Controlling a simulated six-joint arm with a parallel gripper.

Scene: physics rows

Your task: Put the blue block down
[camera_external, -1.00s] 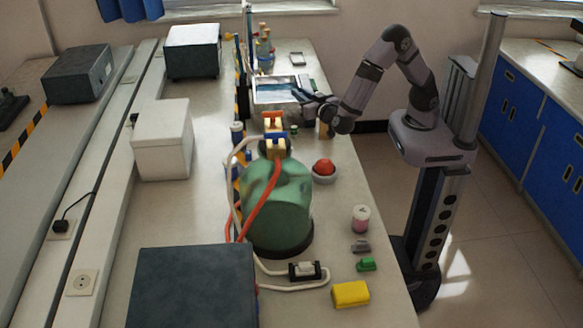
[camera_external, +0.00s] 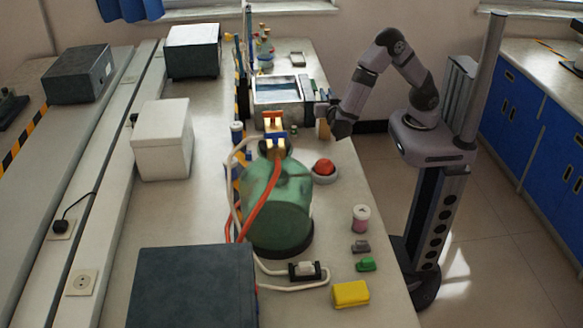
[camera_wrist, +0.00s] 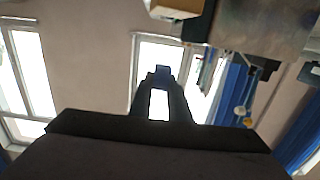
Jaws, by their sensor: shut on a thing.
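The blue block (camera_wrist: 162,73) shows in the wrist view as a small piece between the fingertips of my gripper (camera_wrist: 161,80). The fingers are shut on it, and bright window light shows through the gap behind it. In the external view my gripper (camera_external: 326,106) is at the far right side of the bench, beside the metal basin or tray. It is small and dark there, and I cannot make out the block in it. The wrist view looks across at the wall and windows, so my gripper is not pointing straight down.
A metal basin or tray (camera_external: 277,91) lies left of my gripper, and a tan upright block (camera_external: 323,130) stands just below it in the picture. A red dome (camera_external: 324,167) in a bowl and a large green vessel (camera_external: 275,210) stand nearer. The bench's right edge is close.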

